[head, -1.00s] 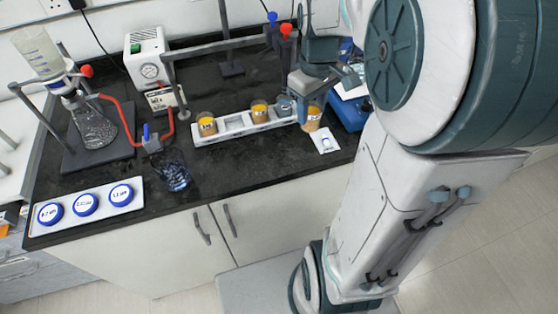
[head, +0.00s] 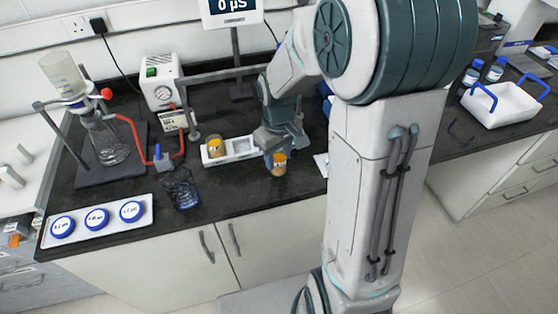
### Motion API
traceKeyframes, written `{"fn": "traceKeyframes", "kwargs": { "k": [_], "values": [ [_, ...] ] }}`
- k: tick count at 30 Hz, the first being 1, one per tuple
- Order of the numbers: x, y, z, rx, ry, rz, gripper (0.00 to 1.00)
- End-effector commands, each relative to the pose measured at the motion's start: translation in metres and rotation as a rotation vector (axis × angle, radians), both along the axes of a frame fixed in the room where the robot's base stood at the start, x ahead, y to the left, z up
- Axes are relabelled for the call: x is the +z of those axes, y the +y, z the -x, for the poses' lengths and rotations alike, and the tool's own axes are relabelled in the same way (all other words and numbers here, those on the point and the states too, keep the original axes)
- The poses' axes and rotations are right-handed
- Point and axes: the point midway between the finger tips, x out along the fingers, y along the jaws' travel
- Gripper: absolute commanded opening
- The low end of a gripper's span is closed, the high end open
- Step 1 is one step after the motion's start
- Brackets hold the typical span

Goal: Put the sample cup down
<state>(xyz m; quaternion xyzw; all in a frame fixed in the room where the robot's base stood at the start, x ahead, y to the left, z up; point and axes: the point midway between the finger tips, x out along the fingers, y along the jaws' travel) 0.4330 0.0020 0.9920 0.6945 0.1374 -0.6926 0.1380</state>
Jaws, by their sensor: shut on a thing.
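My gripper (head: 276,155) is shut on a sample cup (head: 279,169) with amber contents. It holds the cup at the front right of the white rack (head: 233,156), over the black bench top. Whether the cup's base touches the bench, I cannot tell. Another amber cup (head: 214,146) stands in the rack's left end. The slots to the right of that cup look empty. The rack's right end is hidden behind my gripper and arm.
A white tray with blue-rimmed discs (head: 97,218) is at front left. A filter flask (head: 108,145) and a pump (head: 160,82) stand behind. Bare bench lies in front of the rack.

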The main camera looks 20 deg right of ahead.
Motion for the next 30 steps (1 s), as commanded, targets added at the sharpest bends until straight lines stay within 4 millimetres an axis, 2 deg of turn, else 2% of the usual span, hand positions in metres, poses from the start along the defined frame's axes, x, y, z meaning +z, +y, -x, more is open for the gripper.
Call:
{"fn": "traceKeyframes", "kwargs": {
  "k": [3,6,18,19,21,30],
  "values": [
    [-0.018,0.000,0.001,0.000,0.007,0.000,0.17],
    [-0.027,0.000,0.001,0.000,0.004,-0.001,0.17],
    [-0.034,0.000,0.001,0.001,0.001,-0.001,0.17],
    [-0.033,0.000,0.001,0.001,0.001,-0.001,0.46],
    [-0.032,0.000,0.001,0.001,0.001,-0.001,0.62],
    [-0.030,0.000,0.001,0.000,0.001,-0.001,0.62]
  ]
}}
